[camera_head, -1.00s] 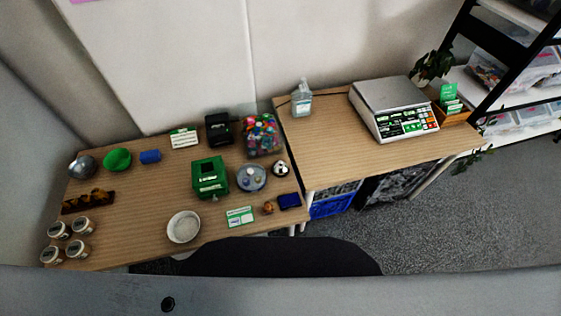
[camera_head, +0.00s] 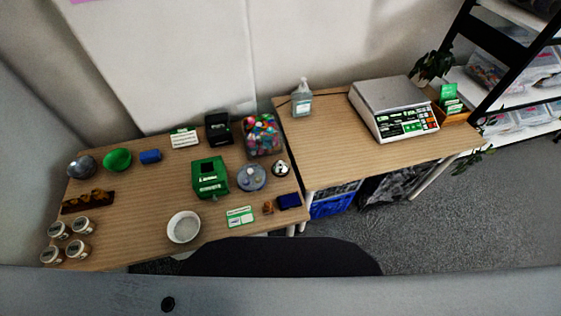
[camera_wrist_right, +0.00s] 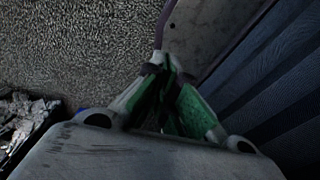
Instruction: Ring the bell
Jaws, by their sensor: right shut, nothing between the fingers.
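The bell (camera_head: 280,169) is a small silver dome with a dark base. In the head view it stands near the right edge of the left table (camera_head: 140,213), right of a grey-blue round dish. Nothing touches it from above. My right gripper (camera_wrist_right: 170,75) shows only in the right wrist view, with its green-padded fingers together and nothing between them. It hangs over the grey carpet, away from the bell, which is not in that view. My left gripper is in neither view.
Near the bell are the round dish (camera_head: 251,177), a tub of colourful items (camera_head: 262,135), a dark blue box (camera_head: 289,201) and a green box (camera_head: 210,178). A scale (camera_head: 393,108) and a bottle (camera_head: 302,99) stand on the right table (camera_head: 330,150).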

